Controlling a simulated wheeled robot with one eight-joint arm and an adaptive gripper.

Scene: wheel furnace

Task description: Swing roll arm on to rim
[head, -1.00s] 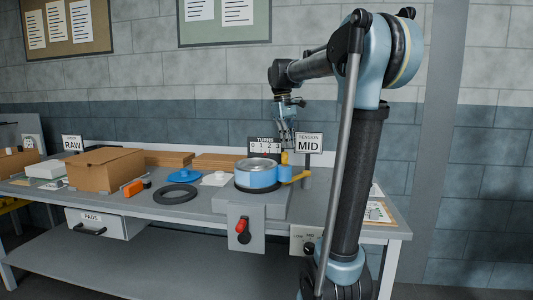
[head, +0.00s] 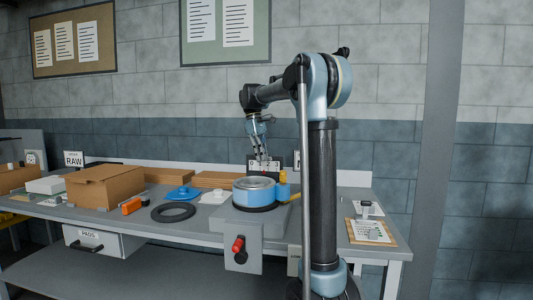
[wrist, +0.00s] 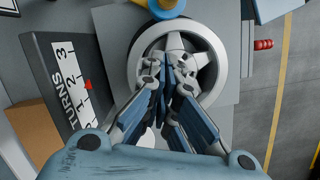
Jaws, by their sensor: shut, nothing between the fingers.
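The silver wheel rim (head: 254,183) lies flat on top of a blue drum on the bench. In the wrist view the spoked wheel (wrist: 205,45) is seen from above. The yellow roll arm (head: 283,175) stands at the drum's right side, with a blue part below its knob. In the wrist view its yellow and blue end (wrist: 165,8) overlaps the wheel's edge; whether it touches the rim, I cannot tell. My gripper (head: 265,165) is shut and empty, pointing down above the drum, left of the yellow knob. In the wrist view its fingers (wrist: 168,75) hide part of the spokes.
The turns sign (wrist: 68,85) stands close behind my gripper. A black ring (head: 173,212), blue lid (head: 183,193) and cardboard box (head: 104,187) lie left. A clipboard (head: 370,232) lies right.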

